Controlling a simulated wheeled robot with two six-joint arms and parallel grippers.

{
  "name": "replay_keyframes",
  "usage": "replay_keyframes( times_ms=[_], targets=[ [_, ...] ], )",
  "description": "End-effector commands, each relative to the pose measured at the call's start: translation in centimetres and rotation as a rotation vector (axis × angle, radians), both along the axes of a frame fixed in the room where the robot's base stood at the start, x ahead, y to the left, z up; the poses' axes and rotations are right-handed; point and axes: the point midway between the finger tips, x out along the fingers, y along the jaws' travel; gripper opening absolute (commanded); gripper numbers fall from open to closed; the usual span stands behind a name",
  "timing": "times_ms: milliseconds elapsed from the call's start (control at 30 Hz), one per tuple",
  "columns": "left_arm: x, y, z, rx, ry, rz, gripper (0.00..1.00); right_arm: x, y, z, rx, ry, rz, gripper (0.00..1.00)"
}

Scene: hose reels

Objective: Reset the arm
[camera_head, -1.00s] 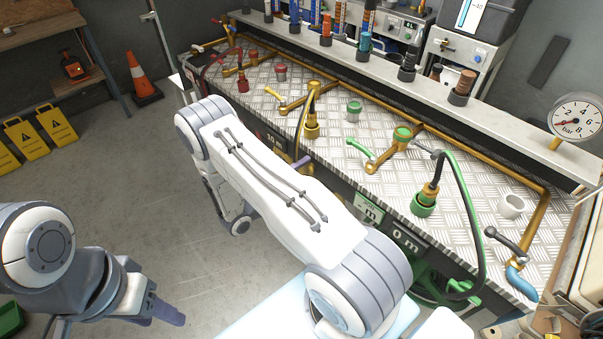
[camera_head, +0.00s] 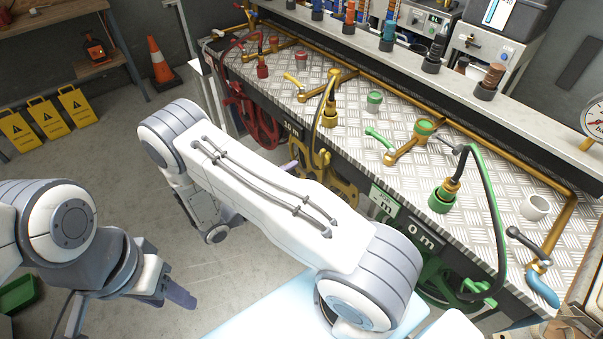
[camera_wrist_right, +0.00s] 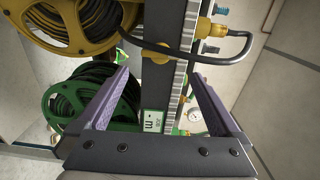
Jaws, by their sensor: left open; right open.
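My right arm (camera_head: 260,195) stretches across the middle of the head view, in front of the bench (camera_head: 470,190). Its gripper is mostly hidden there behind the arm. In the right wrist view the right gripper (camera_wrist_right: 160,85) is open, its two purple fingers wide apart with nothing between them. Beyond them are a yellow hose reel (camera_wrist_right: 70,25), a green hose reel (camera_wrist_right: 62,100) and the bench's edge. My left gripper (camera_head: 178,293) is at the lower left of the head view, over bare floor and holding nothing visible.
An orange cone (camera_head: 160,62) and yellow signs (camera_head: 45,118) stand behind.

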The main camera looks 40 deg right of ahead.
Motion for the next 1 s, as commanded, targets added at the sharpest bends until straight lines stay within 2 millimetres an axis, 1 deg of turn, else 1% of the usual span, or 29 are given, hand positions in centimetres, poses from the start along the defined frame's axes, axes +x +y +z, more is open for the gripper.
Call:
replay_keyframes(
  times_ms=[33, 133, 667, 767, 833, 967, 1000],
  targets=[
    [0.0, 0.0, -0.1, 0.0, 0.0, 0.0, 0.5, 0.0, 0.4, 0.0, 0.0, -0.001, 0.001, 1.0],
    [0.0, 0.0, -0.2, 0.0, 0.0, 0.0, 0.5, -0.1, 0.8, 0.0, 0.0, 0.0, 0.001, 1.0],
    [0.0, 0.0, -0.1, 0.0, 0.0, 0.0, 0.5, -0.1, 0.8, 0.3, 0.006, -0.012, -0.005, 1.0],
    [0.0, 0.0, 0.0, 0.0, 0.0, 0.0, 0.5, -0.4, 1.3, 1.5, 0.043, -0.086, -0.037, 1.0],
    [0.0, 0.0, 0.1, 0.0, 0.0, 0.0, 0.5, -1.1, 2.1, 3.0, 0.096, -0.193, -0.085, 1.0],
    [0.0, 0.0, 0.4, 0.0, 0.0, 0.0, 0.5, -3.5, 4.2, 6.3, 0.24, -0.479, -0.232, 1.0],
    [0.0, 0.0, 0.5, 0.0, 0.0, 0.0, 0.5, -4.4, 5.0, 7.3, 0.287, -0.576, -0.289, 1.0]
  ],
)
